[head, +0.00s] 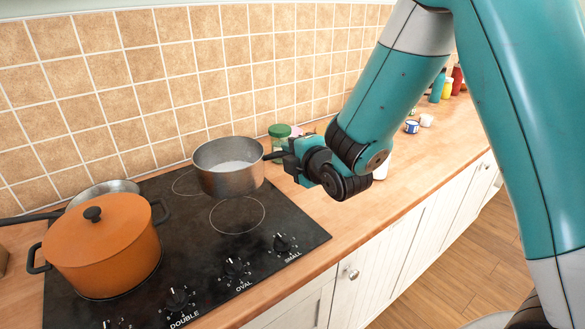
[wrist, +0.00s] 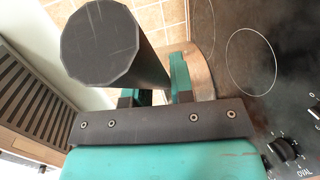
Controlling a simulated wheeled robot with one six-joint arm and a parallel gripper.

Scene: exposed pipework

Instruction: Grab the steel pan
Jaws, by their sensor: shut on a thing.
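The steel pan (head: 229,178) is above the back right of the black hob in the head view, upright, with something pale inside. I cannot tell whether its base touches the hob. Its dark handle (head: 275,155) points right toward my gripper (head: 287,157). My gripper is shut on the handle. In the wrist view the handle (wrist: 120,45) runs between the fingers of my gripper (wrist: 158,92), its round end toward the camera. Part of the pan's steel wall (wrist: 200,77) shows beyond the fingers.
An orange lidded pot (head: 103,245) stands on the left of the hob (head: 215,275). A second metal pan (head: 103,190) is behind it. A green-lidded jar (head: 280,133) stands behind my gripper. Small cups (head: 412,127) and bottles stand farther right. The tiled wall is close behind.

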